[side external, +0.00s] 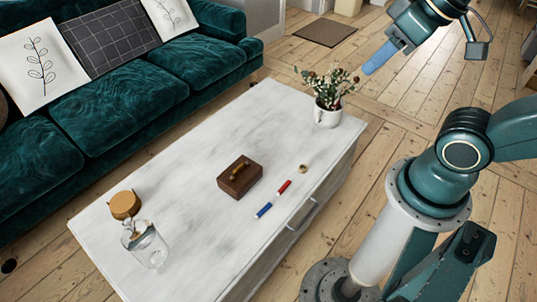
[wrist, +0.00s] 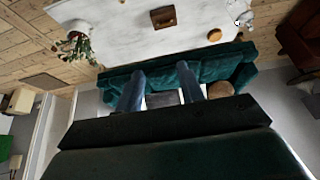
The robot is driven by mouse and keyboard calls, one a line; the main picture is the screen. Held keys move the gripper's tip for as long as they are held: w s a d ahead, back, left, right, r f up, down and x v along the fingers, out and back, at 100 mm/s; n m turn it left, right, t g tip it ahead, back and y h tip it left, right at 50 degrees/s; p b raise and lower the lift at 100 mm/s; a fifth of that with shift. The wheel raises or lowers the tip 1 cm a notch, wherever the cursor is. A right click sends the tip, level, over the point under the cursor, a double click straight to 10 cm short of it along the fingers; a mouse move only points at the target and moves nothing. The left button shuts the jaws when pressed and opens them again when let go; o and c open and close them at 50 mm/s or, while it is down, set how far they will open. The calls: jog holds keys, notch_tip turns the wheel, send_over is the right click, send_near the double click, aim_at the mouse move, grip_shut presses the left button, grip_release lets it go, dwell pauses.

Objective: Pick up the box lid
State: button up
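A dark brown wooden box (side external: 240,179) with a lid and a brass-coloured handle (side external: 239,166) on top stands near the middle of the white table (side external: 190,160). The lid appears closed on the box. The box also shows near the top of the wrist view (wrist: 163,20). My gripper (side external: 378,58) is raised at the upper right of the side view, well away from the box and above the floor beyond the table's far right corner. In the wrist view its two blue fingers (wrist: 160,70) are apart with nothing between them.
On the table are a vase of flowers (side external: 327,117), a red-and-blue marker (side external: 273,199), a small ring (side external: 303,169), a round wooden lid (side external: 124,205) and a glass jar (side external: 146,246). A green sofa (side external: 125,95) runs along the table's far side. The tabletop around the box is mostly clear.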

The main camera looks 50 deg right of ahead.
jog(key=w+f+m+g, duration=0.1)
jog(key=w+f+m, duration=0.35)
jog(key=w, duration=0.85)
jog(key=w+f+m+g, duration=0.2)
jog(key=w+f+m, duration=0.25)
jog(key=w, duration=0.85)
jog(key=w+f+m+g, duration=0.1)
jog(key=w+f+m, duration=0.2)
jog(key=f, duration=0.8)
jog(key=w+f+m+y, duration=0.1)
jog(key=w+f+m, duration=0.2)
jog(key=f, duration=0.8)
jog(key=w+f+m+g, duration=0.1)
jog(key=w+f, duration=0.3)
jog(key=f, duration=0.6)
jog(key=shift+w+d+f+m+g+y, duration=0.3)
jog(key=shift+f+m+y, duration=0.1)
jog(key=shift+m, duration=0.5)
jog(key=shift+f, duration=0.1)
send_over(239, 167)
jog(key=d, duration=0.1)
jog(key=shift+d+f, duration=0.1)
jog(key=shift+f, duration=4.05)
jog(key=shift+f, duration=0.15)
